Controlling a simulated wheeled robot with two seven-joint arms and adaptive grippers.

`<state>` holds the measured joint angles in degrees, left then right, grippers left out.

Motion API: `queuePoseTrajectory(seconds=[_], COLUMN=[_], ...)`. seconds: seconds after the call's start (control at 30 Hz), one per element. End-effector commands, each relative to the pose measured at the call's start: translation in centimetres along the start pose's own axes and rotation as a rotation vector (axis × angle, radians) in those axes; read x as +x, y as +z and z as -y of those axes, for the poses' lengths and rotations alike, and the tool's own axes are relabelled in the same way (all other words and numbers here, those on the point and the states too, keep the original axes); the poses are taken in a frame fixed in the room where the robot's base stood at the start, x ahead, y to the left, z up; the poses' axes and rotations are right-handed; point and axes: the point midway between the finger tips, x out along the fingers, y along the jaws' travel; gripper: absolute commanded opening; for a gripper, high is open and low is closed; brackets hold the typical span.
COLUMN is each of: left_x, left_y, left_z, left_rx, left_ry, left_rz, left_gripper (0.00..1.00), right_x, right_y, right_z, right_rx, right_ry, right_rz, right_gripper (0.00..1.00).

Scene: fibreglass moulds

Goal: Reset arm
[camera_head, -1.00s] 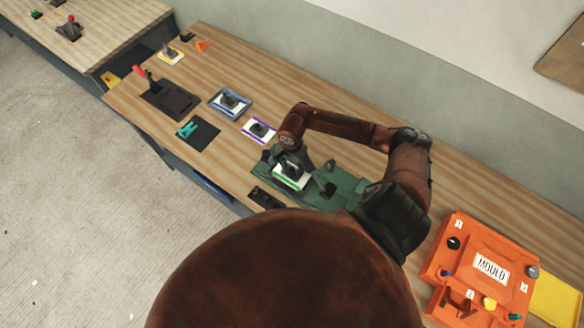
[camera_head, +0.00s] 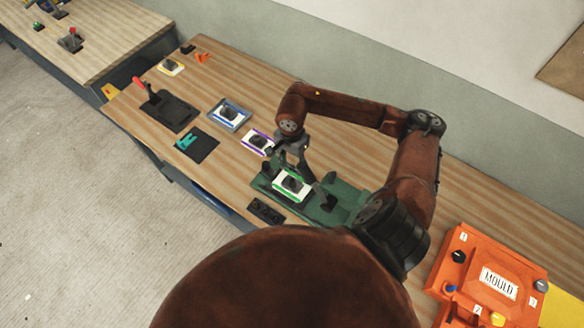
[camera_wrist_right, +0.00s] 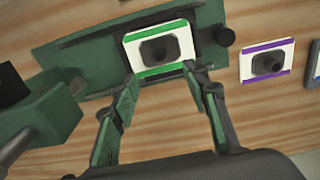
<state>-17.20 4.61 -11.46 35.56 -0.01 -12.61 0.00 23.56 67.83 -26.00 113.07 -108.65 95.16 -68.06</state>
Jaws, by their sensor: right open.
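My right gripper (camera_head: 292,163) is open and empty. It hangs just above the green fixture (camera_head: 335,203) on the wooden table, with its arm coming in from the right in the head view. A white plate with green edges and a dark knob (camera_head: 292,186) sits in the fixture below it. In the right wrist view the two parted fingers (camera_wrist_right: 158,84) point toward that green-edged plate (camera_wrist_right: 180,45), with nothing between them. My left gripper does not show.
A purple-edged plate (camera_head: 257,141), a blue-edged plate (camera_head: 230,114), a black base with a red-tipped lever (camera_head: 168,108) and a teal part on a black mat (camera_head: 197,145) lie up-left. An orange mould box (camera_head: 490,275) stands at lower right. Bare wood (camera_head: 340,100) lies toward the wall.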

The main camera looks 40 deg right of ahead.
Motion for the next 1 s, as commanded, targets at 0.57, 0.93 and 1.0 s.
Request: queuePoseTrajectory(seconds=[0.57,0.93,1.0], left_x=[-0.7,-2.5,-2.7], left_y=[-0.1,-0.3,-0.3], left_z=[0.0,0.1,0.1], left_rx=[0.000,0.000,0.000], left_ry=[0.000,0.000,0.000], left_rz=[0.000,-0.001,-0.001], left_gripper=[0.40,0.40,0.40], right_x=[2.3,9.2,10.3], right_y=[0.1,0.1,0.1], right_z=[-0.1,-0.1,-0.1], right_rx=[0.001,0.002,0.002], right_ry=[0.004,0.004,0.002], right_rz=[0.003,0.004,0.003], right_gripper=[0.42,0.42,0.42])
